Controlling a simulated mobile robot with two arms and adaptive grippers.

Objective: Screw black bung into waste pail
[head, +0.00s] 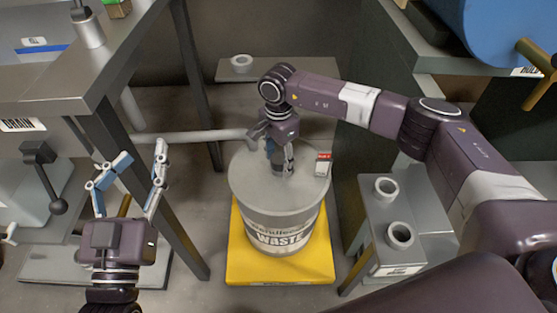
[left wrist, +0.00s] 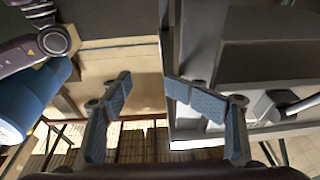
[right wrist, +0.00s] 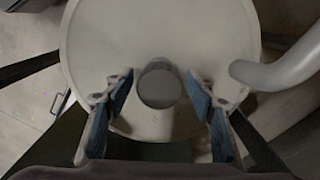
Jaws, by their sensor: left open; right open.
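The waste pail (head: 265,213) is a grey drum with a WASTE label, and its round lid fills much of the right wrist view (right wrist: 110,50). A dark grey round piece, apparently the black bung (right wrist: 160,88), is at the lid between my right fingers. In the head view the bung (head: 279,168) is partly hidden by the fingers. I cannot tell how deep it sits or whether it is threaded in. My right gripper (right wrist: 160,77) is open, pointing down, with a gap on each side of the bung. My left gripper (head: 141,157) is open and empty, left of the pail.
The pail stands on a yellow base (head: 247,270). A grey pipe (head: 195,137) ends close to the lid's left edge. A small red-and-white tag (head: 323,164) is at the lid's right. A low stand (head: 405,268) with two grey rings is to the right. A steel table (head: 60,90) stands left.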

